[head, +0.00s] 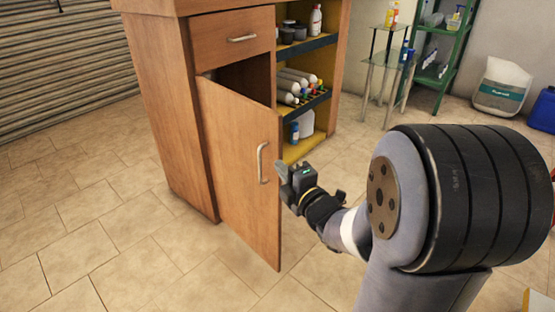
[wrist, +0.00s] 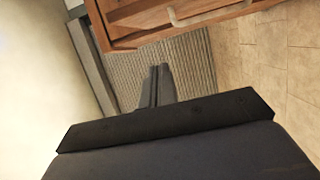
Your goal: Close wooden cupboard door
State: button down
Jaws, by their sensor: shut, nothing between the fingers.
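The wooden cupboard door (head: 238,165) stands ajar in the head view, swung out from the cupboard (head: 172,110), with a dark gap above it. Its pale bar handle (head: 262,163) is near the free edge. My gripper (head: 281,172) appears just right of the handle, by that free edge; I cannot tell whether it touches the door. In the wrist view my gripper's fingers (wrist: 158,85) are together with nothing between them. A wooden panel (wrist: 135,22) with a pale handle (wrist: 205,12) lies above them in that view; I cannot tell whether it is the door or drawer.
A drawer (head: 232,38) sits shut above the door. Open yellow-edged shelves (head: 300,150) with bottles are right of it. A glass stand (head: 385,65), a green rack (head: 455,60) and a white drum (head: 500,90) stand behind. The tiled floor (head: 80,220) is clear at left.

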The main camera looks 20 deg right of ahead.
aim_at(276, 144)
jog(key=w+b, duration=0.1)
jog(key=w, duration=1)
jog(key=shift+f+b, duration=0.15)
jog(key=shift+b, duration=0.25)
jog(key=shift+w+d, duration=0.3)
jog(key=shift+d, duration=0.25)
jog(key=shift+d, duration=0.1)
